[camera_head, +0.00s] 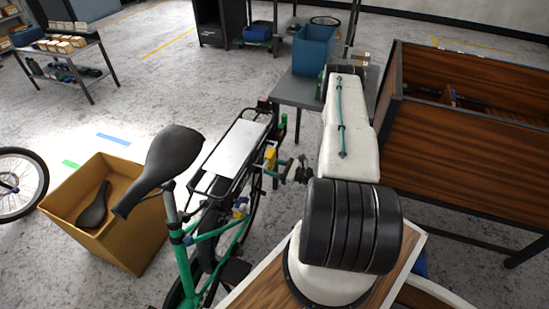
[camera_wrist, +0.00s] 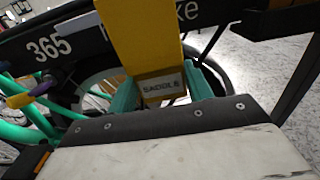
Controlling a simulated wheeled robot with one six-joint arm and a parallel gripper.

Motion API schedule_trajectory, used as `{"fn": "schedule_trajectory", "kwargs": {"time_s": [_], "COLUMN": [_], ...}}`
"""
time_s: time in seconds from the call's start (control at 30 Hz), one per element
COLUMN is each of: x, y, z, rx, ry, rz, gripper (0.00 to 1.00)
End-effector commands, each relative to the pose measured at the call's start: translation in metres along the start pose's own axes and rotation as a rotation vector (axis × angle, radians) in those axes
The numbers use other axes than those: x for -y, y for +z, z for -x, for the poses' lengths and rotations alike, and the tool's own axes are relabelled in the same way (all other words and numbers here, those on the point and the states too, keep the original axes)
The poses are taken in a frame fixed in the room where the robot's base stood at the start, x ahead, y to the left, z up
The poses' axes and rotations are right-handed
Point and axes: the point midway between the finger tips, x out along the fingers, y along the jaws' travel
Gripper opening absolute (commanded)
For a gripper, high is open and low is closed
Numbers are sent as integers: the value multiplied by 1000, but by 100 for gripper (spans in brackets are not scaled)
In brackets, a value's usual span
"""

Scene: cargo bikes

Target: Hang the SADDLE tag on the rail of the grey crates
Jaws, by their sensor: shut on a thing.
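The SADDLE tag (camera_wrist: 160,60) is a yellow piece with a pale label lettered SADDLE at its lower end. It sits between the teal fingers of my gripper (camera_wrist: 161,84), which is shut on it. In the head view the yellow tag (camera_head: 270,157) is at the right side of the green bike's rear rack (camera_head: 236,148), with my gripper (camera_head: 272,167) beside it. In the wrist view the tag is in front of a black bar (camera_wrist: 58,44) marked 365. I cannot tell whether it still touches the rack. No grey crates or rail can be made out.
A saddle (camera_head: 165,165) tops the green bike. A yellow bin (camera_head: 130,235) with a dark saddle inside stands left. A blue crate (camera_head: 313,50) sits on a grey table (camera_head: 298,91) behind. A large wooden box (camera_head: 470,150) stands right. Open floor lies behind the bike.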

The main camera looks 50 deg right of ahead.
Motion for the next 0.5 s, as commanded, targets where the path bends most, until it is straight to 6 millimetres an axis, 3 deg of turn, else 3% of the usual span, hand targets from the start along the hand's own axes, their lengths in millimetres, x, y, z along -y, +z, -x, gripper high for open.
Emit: {"fn": "schedule_trajectory", "kwargs": {"time_s": [0.5], "x": [1], "y": [13], "z": [0], "rx": [0], "ry": [0], "rz": [0], "gripper": [30]}}
